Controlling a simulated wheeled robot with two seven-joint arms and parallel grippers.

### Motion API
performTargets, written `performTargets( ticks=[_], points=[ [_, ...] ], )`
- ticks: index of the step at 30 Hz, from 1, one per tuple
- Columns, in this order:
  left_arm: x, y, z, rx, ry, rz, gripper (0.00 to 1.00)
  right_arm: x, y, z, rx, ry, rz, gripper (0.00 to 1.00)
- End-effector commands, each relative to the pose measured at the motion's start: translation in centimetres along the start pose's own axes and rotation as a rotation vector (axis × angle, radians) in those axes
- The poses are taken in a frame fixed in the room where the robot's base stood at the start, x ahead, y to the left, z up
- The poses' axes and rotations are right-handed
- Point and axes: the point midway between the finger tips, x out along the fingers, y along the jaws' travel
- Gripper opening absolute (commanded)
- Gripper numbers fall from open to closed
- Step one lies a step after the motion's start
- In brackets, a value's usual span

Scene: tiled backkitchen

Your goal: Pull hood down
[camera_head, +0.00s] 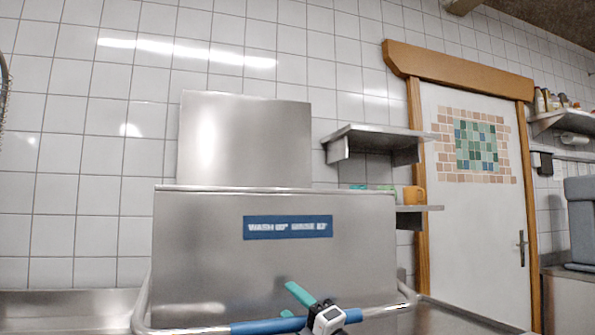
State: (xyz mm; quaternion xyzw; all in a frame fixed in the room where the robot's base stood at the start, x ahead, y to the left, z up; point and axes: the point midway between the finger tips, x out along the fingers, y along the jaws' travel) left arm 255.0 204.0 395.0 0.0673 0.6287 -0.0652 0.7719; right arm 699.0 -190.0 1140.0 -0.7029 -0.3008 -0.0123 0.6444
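The hood (200,250) is a large steel box with a blue label reading "WASH" and "RINSE" in the middle of the head view. A tubular steel handle (143,308) runs around its lower front, with a blue grip section (262,327) in the middle. My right gripper (294,303) is at the bottom centre, at the blue grip. Its two teal fingertips show apart, pointing up and left near the bar; I cannot tell whether they touch it. The hood's lower edge is out of the picture. My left gripper is not in view.
Steel counters flank the hood at left (65,300) and right (455,318). Small wall shelves (375,133) hang to its right, the lower one with an orange mug (414,195). A wood-framed white door (455,235) stands further right.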

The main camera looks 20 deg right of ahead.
Motion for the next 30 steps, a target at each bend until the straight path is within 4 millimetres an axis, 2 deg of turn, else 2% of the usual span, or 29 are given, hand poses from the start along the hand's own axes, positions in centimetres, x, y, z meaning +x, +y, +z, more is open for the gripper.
performTargets(
  ticks=[1, 6, 12, 30],
  points=[
    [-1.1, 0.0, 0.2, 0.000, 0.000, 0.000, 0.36, 0.6, -3.1, -0.3, -0.007, -0.002, -0.031, 0.48],
    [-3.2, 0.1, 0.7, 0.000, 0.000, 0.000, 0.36, 1.4, -7.0, -0.7, 0.000, -0.002, -0.021, 0.48],
    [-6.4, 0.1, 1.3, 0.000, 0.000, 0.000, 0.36, 2.7, -10.9, -1.2, 0.020, -0.004, 0.025, 0.48],
    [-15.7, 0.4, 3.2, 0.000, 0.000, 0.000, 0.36, 6.9, -20.8, -3.0, 0.087, -0.002, 0.190, 0.48]
  ],
)
